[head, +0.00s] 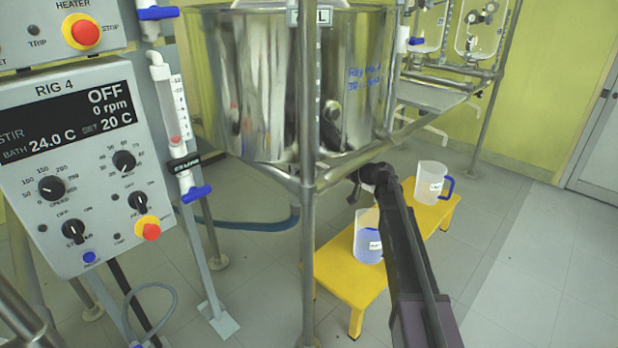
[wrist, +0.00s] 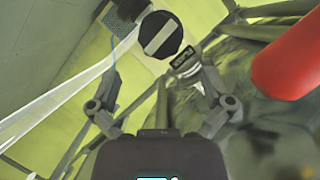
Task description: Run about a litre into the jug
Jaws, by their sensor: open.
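A clear jug (head: 368,245) with a white label stands on a low yellow bench under the steel vessel (head: 250,90). It looks bluish inside; I cannot tell whether that is liquid or its handle. A second clear jug (head: 430,182) with a blue handle stands farther back on the bench. My gripper (head: 366,182) is below the vessel, above the near jug, partly hidden by my arm. In the wrist view my gripper (wrist: 160,85) is open and empty. A round black part with a pale bar (wrist: 161,35) and a small tagged fitting (wrist: 185,63) lie beyond its fingers.
The yellow bench (head: 335,272) stands on a tiled floor. A frame post (head: 307,200) stands left of my arm. The RIG 4 panel (head: 75,160) and blue-handled valves (head: 196,193) are at the left.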

